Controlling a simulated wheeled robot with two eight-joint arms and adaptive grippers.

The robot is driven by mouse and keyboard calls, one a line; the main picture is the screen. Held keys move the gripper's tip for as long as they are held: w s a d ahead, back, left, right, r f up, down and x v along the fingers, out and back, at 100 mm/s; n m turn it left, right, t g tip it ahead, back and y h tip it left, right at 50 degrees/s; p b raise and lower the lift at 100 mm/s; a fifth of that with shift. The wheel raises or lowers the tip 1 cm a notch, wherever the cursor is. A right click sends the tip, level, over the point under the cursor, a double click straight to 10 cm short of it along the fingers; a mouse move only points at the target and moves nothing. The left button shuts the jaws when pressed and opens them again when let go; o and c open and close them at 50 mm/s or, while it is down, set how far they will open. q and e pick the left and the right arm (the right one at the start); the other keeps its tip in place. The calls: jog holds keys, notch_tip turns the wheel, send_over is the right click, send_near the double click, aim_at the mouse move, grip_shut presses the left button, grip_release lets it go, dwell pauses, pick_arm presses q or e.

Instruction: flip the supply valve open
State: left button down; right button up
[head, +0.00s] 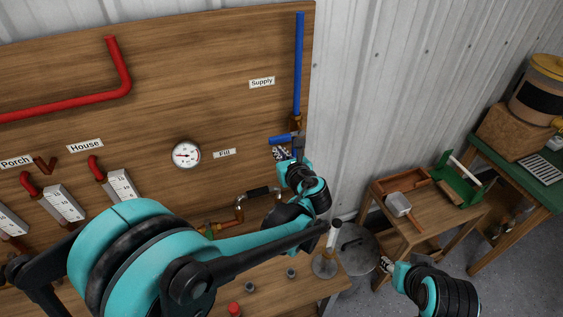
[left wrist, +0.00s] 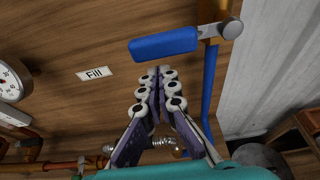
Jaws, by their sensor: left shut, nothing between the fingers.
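The supply valve's blue lever (head: 281,140) points left, crosswise to the upright blue pipe (head: 299,65), below the "Supply" label (head: 262,83). In the left wrist view the blue lever (left wrist: 165,46) runs left from a metal pivot on the pipe (left wrist: 209,90). My left gripper (head: 280,153) is shut and empty, just below the lever in the head view. In the left wrist view my left gripper's fingertips (left wrist: 158,76) are together near the lever's lower edge; I cannot tell whether they touch it. My right gripper (head: 386,263) is low at the right, small and partly hidden.
The wooden board holds a pressure gauge (head: 186,154), a "Fill" label (head: 224,153), red pipes (head: 70,103) and pipework lower down. A bench (head: 325,286) lies below. A small wooden table (head: 440,221) with a green tote (head: 462,182) stands right.

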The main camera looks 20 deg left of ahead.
aim_at(276, 142)
pick_arm(q)
jog(key=shift+r, duration=0.45)
jog(key=shift+r, duration=0.1)
jog(key=shift+r+m+g+y+p, duration=0.4)
jog(key=shift+r+m+y+p, duration=0.15)
jog(key=shift+r+m, duration=0.6)
jog(key=r+m, duration=0.1)
jog(key=r+m+y, duration=0.1)
jog(key=r+m+p, duration=0.1)
jog(key=shift+w+d+g+y, duration=0.15)
jog(key=shift+d+g+y, duration=0.15)
jog(key=shift+y, duration=0.05)
jog(key=w+d+r+p, duration=0.2)
jog(key=w+d+r, duration=0.1)
jog(key=d+r, duration=0.1)
jog(key=shift+d+r, duration=0.3)
jog(key=shift+r, duration=0.1)
